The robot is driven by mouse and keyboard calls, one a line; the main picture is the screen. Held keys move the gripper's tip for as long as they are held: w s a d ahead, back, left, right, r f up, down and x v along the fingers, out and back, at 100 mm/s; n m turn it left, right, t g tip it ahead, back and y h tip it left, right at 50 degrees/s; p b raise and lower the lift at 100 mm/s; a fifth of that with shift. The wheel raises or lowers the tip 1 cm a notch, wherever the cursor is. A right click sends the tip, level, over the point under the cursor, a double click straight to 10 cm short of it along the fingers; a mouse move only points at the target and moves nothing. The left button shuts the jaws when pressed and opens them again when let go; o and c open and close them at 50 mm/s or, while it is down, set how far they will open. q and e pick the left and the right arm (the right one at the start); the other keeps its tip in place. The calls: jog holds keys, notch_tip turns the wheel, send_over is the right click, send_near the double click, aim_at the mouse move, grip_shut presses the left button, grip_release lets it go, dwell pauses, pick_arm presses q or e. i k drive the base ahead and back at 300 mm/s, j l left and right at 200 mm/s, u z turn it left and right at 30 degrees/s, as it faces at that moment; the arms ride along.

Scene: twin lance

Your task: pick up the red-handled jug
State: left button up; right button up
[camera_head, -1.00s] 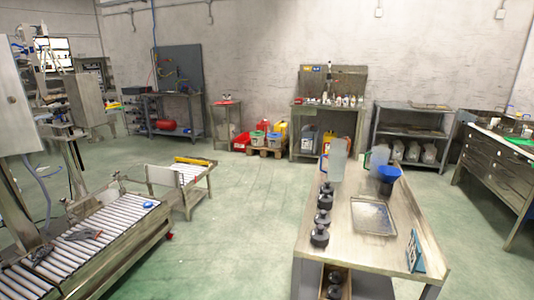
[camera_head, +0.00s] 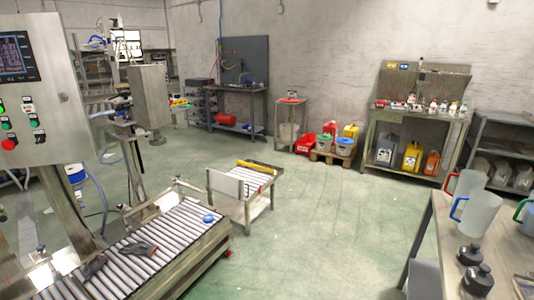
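The red-handled jug (camera_head: 471,181) stands on the workbench (camera_head: 440,222) at the right. It is a clear, pale jug with its red handle on the left side. A blue-handled jug (camera_head: 482,214) stands in front of it and hides its lower part. Neither of my grippers shows in the head view.
Dark, round-bodied containers (camera_head: 477,279) stand on the bench in front of the jugs. A green-handled vessel (camera_head: 524,211) is cut off at the right edge. A roller conveyor (camera_head: 180,235) and a small table (camera_head: 258,205) stand left. The green floor (camera_head: 330,230) between is clear.

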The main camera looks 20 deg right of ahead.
aim_at(468, 179)
jog(key=i+l+z, duration=0.1)
jog(key=i+z, duration=0.3)
jog(key=i+j+z, duration=0.1)
jog(key=i+z, duration=0.3)
jog(key=i, duration=0.2)
jog(key=i+j+z, duration=0.25)
jog(key=i+z, duration=0.15)
jog(key=i+j+z, duration=0.1)
jog(key=i+z, duration=0.35)
jog(key=i, duration=1.35)
jog(key=i+z, duration=0.3)
jog(key=i, duration=0.15)
jog(key=i+j+z, duration=0.1)
jog(key=i+z, duration=0.2)
jog(key=i, duration=0.2)
jog(key=i+j+z, duration=0.2)
jog(key=i+z, duration=0.15)
jog(key=i+j+z, duration=0.3)
jog(key=i, duration=0.25)
